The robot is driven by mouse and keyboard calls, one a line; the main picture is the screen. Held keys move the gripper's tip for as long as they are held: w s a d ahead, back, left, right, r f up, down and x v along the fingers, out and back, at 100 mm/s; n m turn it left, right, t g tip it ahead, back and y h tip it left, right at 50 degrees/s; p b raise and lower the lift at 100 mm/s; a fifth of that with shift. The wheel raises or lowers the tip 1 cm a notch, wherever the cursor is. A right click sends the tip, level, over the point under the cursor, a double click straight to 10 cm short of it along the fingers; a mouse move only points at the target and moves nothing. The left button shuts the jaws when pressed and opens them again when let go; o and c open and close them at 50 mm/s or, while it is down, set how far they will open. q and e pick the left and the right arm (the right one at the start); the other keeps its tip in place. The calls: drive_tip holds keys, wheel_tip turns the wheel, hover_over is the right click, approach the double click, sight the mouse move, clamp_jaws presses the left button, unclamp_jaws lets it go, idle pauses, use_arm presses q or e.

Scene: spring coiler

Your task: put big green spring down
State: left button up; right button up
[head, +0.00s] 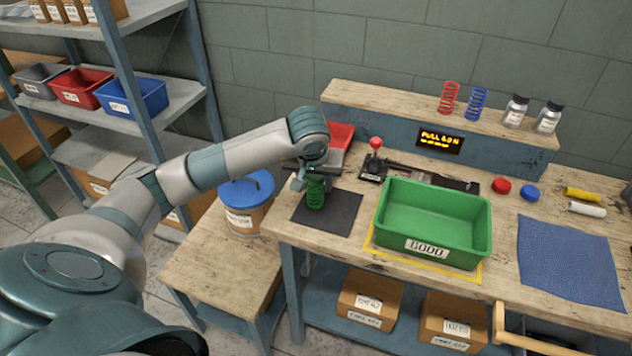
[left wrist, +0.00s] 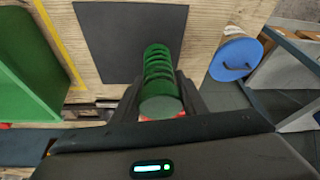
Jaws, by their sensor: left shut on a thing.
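The big green spring (head: 316,192) is upright at the black mat (head: 343,213) on the workbench. My left gripper (head: 315,172) is shut on its upper part from above. In the left wrist view the spring (left wrist: 160,70) stands between the two fingers (left wrist: 160,103), with its coils running toward the black mat (left wrist: 130,40). I cannot tell whether its lower end touches the mat. My right gripper is not in view.
A green bin (head: 432,222) labelled GOOD stands right of the mat. A lever with a red knob (head: 376,144) and a red bin (head: 340,136) are behind. A blue-lidded tub (head: 246,190) is to the left. Red and blue springs stand on the back ledge (head: 400,108).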

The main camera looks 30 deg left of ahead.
sight(315, 177)
use_arm(q)
drive_tip(key=o, duration=1.1)
drive_tip(key=shift+o, duration=0.2)
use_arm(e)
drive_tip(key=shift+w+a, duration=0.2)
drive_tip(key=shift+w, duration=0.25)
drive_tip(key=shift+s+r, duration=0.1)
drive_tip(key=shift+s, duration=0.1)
use_arm(q)
drive_tip(key=v, duration=0.3)
drive_tip(key=shift+b, duration=0.4)
drive_tip(key=b+v, duration=0.1)
drive_tip(key=v, duration=0.8)
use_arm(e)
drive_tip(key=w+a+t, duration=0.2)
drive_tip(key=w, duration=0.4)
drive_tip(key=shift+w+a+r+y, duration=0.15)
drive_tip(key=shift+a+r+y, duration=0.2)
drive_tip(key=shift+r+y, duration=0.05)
